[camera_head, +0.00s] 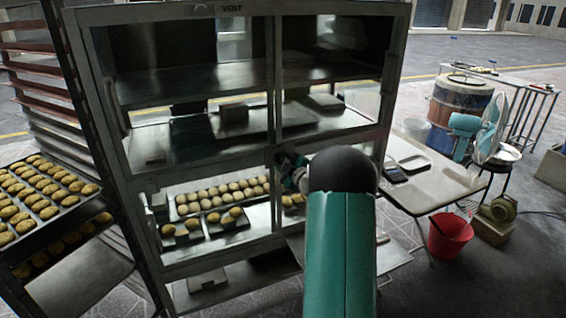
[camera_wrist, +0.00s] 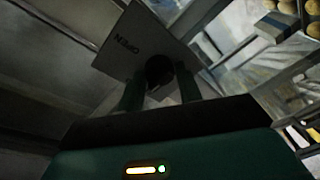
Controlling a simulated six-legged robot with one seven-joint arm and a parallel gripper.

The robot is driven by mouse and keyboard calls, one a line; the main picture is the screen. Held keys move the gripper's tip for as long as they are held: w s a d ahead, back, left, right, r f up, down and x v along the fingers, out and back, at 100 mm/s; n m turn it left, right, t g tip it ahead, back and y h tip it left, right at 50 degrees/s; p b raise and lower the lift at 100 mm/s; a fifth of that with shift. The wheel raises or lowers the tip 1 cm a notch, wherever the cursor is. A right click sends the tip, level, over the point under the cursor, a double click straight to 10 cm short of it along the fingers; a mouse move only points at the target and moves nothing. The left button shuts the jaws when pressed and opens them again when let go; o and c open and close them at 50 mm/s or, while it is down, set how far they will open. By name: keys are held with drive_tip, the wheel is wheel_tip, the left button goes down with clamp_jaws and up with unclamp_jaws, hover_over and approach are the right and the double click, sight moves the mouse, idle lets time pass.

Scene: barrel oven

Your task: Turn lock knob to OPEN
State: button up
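In the wrist view a dark round knob (camera_wrist: 160,70) stands in front of a tilted grey plate (camera_wrist: 128,45) marked OPEN, the lettering upside down. My gripper (camera_wrist: 160,80) has one finger on each side of the knob, the fingers clearly apart. The knob nearly fills the gap; whether the fingers press on it I cannot tell. The knob cannot be made out there.
Trays of buns (camera_head: 45,200) stand on a rack at the left. A side table (camera_head: 425,170) with small trays juts out at the cabinet's right. A red bucket (camera_head: 450,236), a fan (camera_head: 490,130) and a barrel (camera_head: 457,108) stand further right. Open floor lies at the lower right.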

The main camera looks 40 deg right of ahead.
drive_tip(key=shift+d+m, duration=0.1)
drive_tip(key=shift+m, duration=0.3)
drive_tip(key=m+h, duration=0.1)
drive_tip(key=m, duration=0.6)
drive_tip(key=m+t+h, duration=0.1)
drive_tip(key=m, duration=0.5)
drive_tip(key=shift+f+m, duration=0.1)
drive_tip(key=shift+m, duration=0.3)
drive_tip(key=m+h, duration=0.1)
drive_tip(key=m, duration=0.3)
drive_tip(key=shift+m, duration=0.4)
drive_tip(key=shift+f, duration=0.1)
drive_tip(key=o, duration=0.9)
drive_tip(key=shift+o, duration=0.2)
drive_tip(key=shift+a, duration=0.2)
